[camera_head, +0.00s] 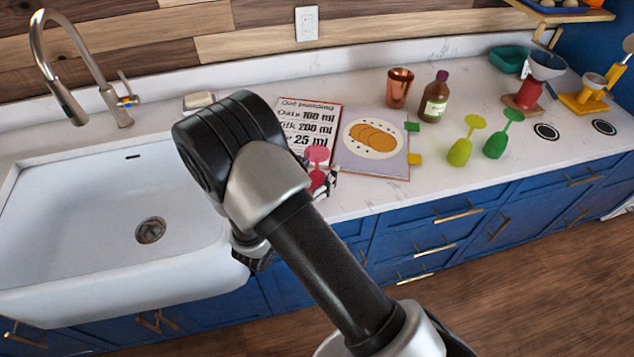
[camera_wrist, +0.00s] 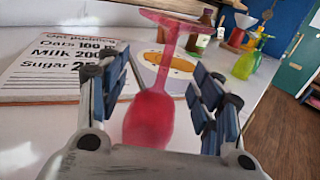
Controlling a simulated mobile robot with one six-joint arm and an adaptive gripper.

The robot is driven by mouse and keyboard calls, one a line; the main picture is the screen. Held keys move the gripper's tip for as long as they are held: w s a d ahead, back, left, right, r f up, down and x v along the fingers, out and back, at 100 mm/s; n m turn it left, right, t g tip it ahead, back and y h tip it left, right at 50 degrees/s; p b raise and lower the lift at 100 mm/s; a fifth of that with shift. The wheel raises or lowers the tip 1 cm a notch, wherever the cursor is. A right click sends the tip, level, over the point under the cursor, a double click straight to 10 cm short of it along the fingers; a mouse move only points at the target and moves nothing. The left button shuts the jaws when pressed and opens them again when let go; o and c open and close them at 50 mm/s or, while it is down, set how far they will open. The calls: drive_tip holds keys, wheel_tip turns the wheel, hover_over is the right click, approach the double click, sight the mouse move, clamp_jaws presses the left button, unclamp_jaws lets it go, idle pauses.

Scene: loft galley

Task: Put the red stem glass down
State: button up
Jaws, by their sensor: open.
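The red stem glass (camera_head: 317,155) is upside down, bowl low and foot up, at the front of the counter by the recipe book. In the wrist view the red stem glass (camera_wrist: 150,118) stands between the two fingers. My gripper (camera_wrist: 163,85) is open, with a finger on each side of the glass and a visible gap at the right finger. In the head view my arm hides most of my gripper (camera_head: 328,182). The bowl's rim is hidden by my gripper's body in the wrist view, so its contact with the counter cannot be told.
The open recipe book (camera_head: 384,132) lies just behind the glass. A lime glass (camera_head: 461,150) and a green glass (camera_head: 497,144) stand upside down to the right. A copper cup (camera_head: 398,88) and a brown bottle (camera_head: 434,102) stand behind. The sink (camera_head: 90,220) is left.

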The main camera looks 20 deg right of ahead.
drive_tip(key=c, duration=1.3)
wheel_tip(320, 180, up, 20)
drive_tip(key=p, duration=0.6)
drive_tip(key=m+g+h+b, duration=0.1)
drive_tip(key=b, duration=0.2)
hover_over(322, 171)
drive_tip(key=s+a, duration=0.2)
drive_tip(key=s, duration=0.2)
wheel_tip(322, 171, down, 15)
drive_tip(key=shift+s+d+f+n+t+y, duration=0.1)
drive_tip(key=shift+s+n+t+y, duration=0.05)
drive_tip(key=shift+n+t+y, duration=0.65)
drive_tip(key=shift+s+d+f+n+t+y, duration=0.1)
drive_tip(key=shift+n+t+y, duration=0.5)
drive_tip(key=shift+y, duration=0.4)
drive_tip(key=shift+s+d+f+n+t+y, duration=0.1)
drive_tip(key=shift+s+n+t+y, duration=0.05)
drive_tip(key=shift+n+t+y, duration=0.65)
